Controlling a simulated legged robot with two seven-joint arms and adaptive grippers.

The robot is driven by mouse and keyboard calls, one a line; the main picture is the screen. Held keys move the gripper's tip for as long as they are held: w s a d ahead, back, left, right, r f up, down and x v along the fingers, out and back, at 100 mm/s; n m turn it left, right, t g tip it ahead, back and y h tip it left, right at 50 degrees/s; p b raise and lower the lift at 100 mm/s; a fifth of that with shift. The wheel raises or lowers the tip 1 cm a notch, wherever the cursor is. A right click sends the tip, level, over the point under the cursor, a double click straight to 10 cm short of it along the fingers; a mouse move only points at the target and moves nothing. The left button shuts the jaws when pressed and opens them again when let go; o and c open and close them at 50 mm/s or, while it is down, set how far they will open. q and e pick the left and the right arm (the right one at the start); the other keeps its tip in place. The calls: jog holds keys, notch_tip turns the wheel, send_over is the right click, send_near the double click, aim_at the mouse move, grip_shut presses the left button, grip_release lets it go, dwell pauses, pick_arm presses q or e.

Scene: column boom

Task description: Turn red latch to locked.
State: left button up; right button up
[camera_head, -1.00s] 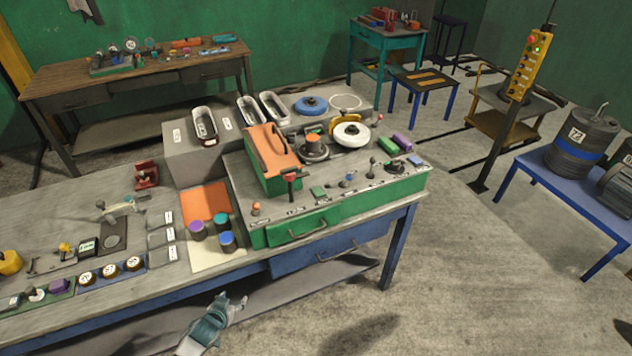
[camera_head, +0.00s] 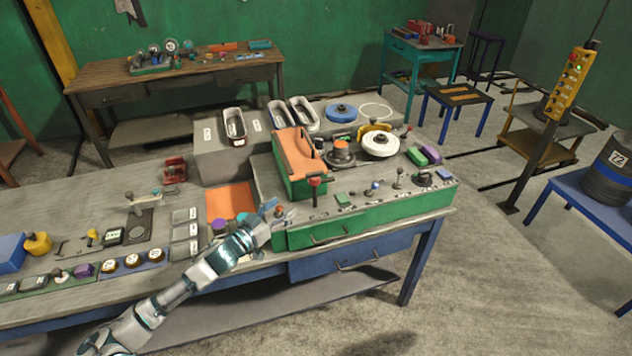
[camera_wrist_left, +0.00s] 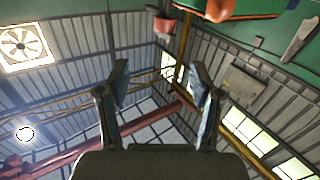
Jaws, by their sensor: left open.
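A red-topped handle (camera_head: 314,182) stands upright on the front left of the green-sided console (camera_head: 380,216). I cannot tell whether this is the red latch, and no locked mark is readable. A small orange-red knob (camera_head: 280,210) sits at the console's front left corner. My left gripper (camera_head: 272,213) is at that corner, close to the knob and left of the red-topped handle; touching cannot be told. My right gripper is out of view.
An orange-topped green block (camera_head: 298,155) stands behind the red-topped handle. Levers and a blue knob (camera_head: 374,186) line the console front to the right. A red bracket (camera_head: 175,169) stands on the bench at left. The floor at right front is clear.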

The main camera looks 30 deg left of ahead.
pick_arm(q)
send_near(311, 181)
jog(key=w, duration=0.4)
jog(key=w+d, duration=0.1)
jog(key=w, duration=0.4)
jog(key=shift+w+d+p, duration=0.25)
jog(key=shift+w+p, duration=0.1)
jog(key=shift+p, duration=0.05)
jog(key=shift+w+f, duration=0.1)
jog(key=shift+w, duration=0.2)
jog(key=shift+w+a+f, duration=0.1)
jog(key=shift+w+a, duration=0.1)
jog(key=shift+a+f, duration=0.1)
jog(key=shift+a, duration=0.1)
jog(key=shift+c, duration=0.9)
jog(key=shift+d, duration=0.3)
jog(key=c, duration=1)
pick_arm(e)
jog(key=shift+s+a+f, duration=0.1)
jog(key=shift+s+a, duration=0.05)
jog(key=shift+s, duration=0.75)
